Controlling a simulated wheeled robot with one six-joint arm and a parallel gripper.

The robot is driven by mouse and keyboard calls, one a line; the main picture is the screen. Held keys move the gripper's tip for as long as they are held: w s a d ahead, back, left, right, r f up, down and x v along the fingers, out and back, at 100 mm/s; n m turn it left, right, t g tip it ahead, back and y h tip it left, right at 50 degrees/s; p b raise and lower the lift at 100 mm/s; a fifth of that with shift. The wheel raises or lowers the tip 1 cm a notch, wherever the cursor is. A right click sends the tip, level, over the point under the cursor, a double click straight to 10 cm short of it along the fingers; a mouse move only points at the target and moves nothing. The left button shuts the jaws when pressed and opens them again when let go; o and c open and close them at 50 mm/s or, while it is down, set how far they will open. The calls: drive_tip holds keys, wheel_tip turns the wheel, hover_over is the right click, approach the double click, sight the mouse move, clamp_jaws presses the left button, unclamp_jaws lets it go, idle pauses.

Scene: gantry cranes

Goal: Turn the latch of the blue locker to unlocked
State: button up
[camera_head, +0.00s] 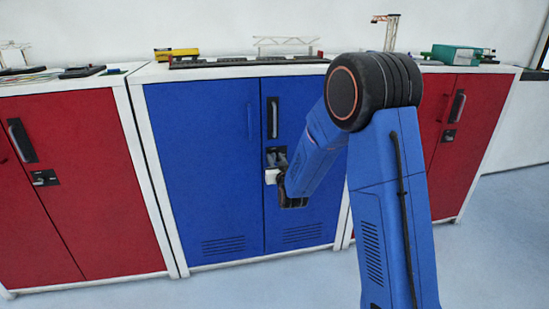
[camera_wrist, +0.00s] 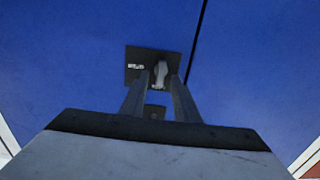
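The blue locker (camera_head: 203,160) stands in the middle of the head view with both doors shut. Its latch (camera_wrist: 161,72) is a small grey lever on a dark plate (camera_wrist: 134,66) with a small pale label, close to the door seam in the wrist view. The lever looks roughly upright in that picture. My gripper (camera_wrist: 161,80) is at the latch, with one finger on each side of the lever. Narrow gaps seem to show between lever and fingers; contact is unclear. In the head view my gripper (camera_head: 273,166) covers part of the latch area.
A dark vertical handle (camera_head: 272,118) sits above the latch. Red lockers stand at left (camera_head: 85,190) and right (camera_head: 478,130). Crane models (camera_head: 285,43) and boxes (camera_head: 455,54) stand on top. The floor (camera_head: 490,260) in front is clear at right.

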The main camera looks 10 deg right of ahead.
clamp_jaws()
drive_tip(key=shift+m, duration=0.4)
drive_tip(key=m, duration=0.6)
drive_tip(key=shift+d+f, duration=0.1)
drive_tip(key=shift+d, duration=0.2)
drive_tip(key=m, duration=0.5)
drive_tip(key=shift+d+f+m, duration=0.15)
drive_tip(key=shift+f+m, duration=0.05)
drive_tip(key=shift+m, duration=0.2)
drive_tip(key=m, duration=0.5)
drive_tip(key=shift+d+f, duration=0.1)
drive_tip(key=shift+f, duration=0.15)
drive_tip(key=shift+m, duration=0.3)
